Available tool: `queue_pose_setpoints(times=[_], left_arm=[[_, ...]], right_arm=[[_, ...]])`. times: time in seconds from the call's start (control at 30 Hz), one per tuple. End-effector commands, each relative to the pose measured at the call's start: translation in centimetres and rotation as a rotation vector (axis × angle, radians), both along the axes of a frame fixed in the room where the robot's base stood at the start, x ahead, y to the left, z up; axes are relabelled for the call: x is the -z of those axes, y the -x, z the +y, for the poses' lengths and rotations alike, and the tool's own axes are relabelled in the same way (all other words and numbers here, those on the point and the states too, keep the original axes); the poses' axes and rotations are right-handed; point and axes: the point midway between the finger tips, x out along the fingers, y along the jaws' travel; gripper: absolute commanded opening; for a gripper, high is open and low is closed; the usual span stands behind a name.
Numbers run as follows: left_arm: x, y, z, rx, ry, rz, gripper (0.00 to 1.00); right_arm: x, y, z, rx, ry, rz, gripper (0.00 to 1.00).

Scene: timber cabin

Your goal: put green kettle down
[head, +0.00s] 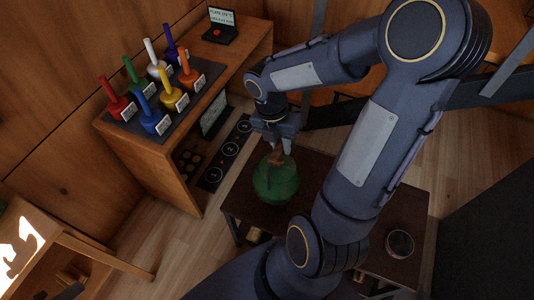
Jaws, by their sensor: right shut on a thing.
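The green kettle (275,184) is a round, dark green vessel with a brownish handle on top. It is at the dark brown low table (240,208), near its left end. My right gripper (277,148) points down from above and is shut on the kettle's handle. Whether the kettle's base touches the table top cannot be told from this angle. My right arm covers much of the table's middle. My left gripper is not in view.
A round dark container (399,244) stands on the table's right part. A wooden desk (160,165) at left bears several coloured bottle-like items on a dark mat and a small laptop-like device (221,27).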

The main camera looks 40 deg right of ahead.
Motion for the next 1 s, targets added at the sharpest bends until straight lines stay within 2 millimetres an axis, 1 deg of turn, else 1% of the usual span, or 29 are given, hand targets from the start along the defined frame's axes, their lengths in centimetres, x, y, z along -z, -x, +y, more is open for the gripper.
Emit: queue_pose_setpoints(times=[0.03, 0.1, 0.2, 0.33, 0.57, 0.7, 0.8, 1.0], left_arm=[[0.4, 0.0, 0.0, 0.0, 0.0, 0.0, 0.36], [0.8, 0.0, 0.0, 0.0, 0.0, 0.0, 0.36], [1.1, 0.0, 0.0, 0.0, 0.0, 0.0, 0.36], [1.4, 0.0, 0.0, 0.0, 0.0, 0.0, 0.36], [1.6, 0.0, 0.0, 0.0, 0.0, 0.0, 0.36], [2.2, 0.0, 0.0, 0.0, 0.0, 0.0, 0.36], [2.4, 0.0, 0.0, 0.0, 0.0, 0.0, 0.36], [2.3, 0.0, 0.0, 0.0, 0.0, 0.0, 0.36]], right_arm=[[1.0, -0.9, 0.1, -0.002, -0.002, 0.003, 0.0], [2.2, -1.8, 0.1, -0.002, -0.002, 0.004, 0.0], [3.7, -3.1, 0.2, -0.002, -0.001, 0.002, 0.0], [5.0, -4.3, 0.3, -0.002, -0.001, 0.002, 0.0], [6.1, -5.3, 0.3, 0.0, 0.001, 0.0, 0.0], [8.1, -5.3, 0.3, -0.001, 0.0, 0.002, 0.0], [9.1, -5.3, 0.3, 0.0, 0.0, 0.001, 0.0], [9.1, -5.3, 0.3, 0.001, 0.001, -0.001, 0.0]])
